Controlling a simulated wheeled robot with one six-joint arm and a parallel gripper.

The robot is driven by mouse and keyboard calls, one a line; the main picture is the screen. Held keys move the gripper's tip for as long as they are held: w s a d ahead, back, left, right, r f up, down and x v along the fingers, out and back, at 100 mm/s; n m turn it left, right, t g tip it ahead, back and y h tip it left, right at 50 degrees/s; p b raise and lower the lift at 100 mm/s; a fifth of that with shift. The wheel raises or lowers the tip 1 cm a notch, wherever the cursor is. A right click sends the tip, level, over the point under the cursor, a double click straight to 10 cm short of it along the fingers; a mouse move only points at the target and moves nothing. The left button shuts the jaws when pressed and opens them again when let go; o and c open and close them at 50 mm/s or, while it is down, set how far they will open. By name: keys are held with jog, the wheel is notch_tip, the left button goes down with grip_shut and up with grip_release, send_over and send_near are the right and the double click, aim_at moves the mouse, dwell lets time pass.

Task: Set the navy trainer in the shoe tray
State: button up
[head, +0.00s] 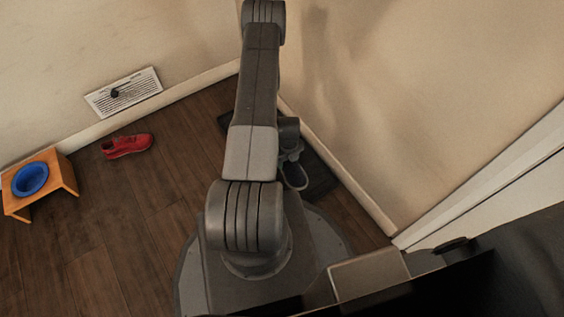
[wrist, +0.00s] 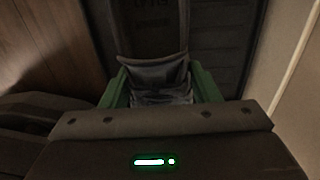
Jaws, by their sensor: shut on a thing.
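The navy trainer (wrist: 155,75) looks dark in the wrist view, between the two green fingers of my gripper (wrist: 160,88). My gripper is shut on it. The dark shoe tray (wrist: 222,45) lies behind and beneath the trainer in that view. In the head view the shoe tray (head: 322,180) lies on the floor along the right wall, partly hidden by my arm. My gripper (head: 292,172) is over the tray there. The trainer cannot be made out in the head view, and whether it touches the tray is unclear.
A wooden stand (head: 62,172) with a blue bowl (head: 31,178) is at the far left. The wall and baseboard (head: 345,180) run close beside the tray.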

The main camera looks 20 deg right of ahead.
notch_tip(320, 180, down, 8)
jog(key=b, duration=0.2)
jog(key=shift+b, duration=0.35)
jog(key=shift+f, duration=0.1)
jog(key=shift+f, duration=0.15)
jog(key=o, duration=1.2)
notch_tip(320, 180, up, 12)
jog(key=p, duration=0.4)
jog(key=shift+r+p, duration=0.2)
jog(key=shift+p, duration=0.15)
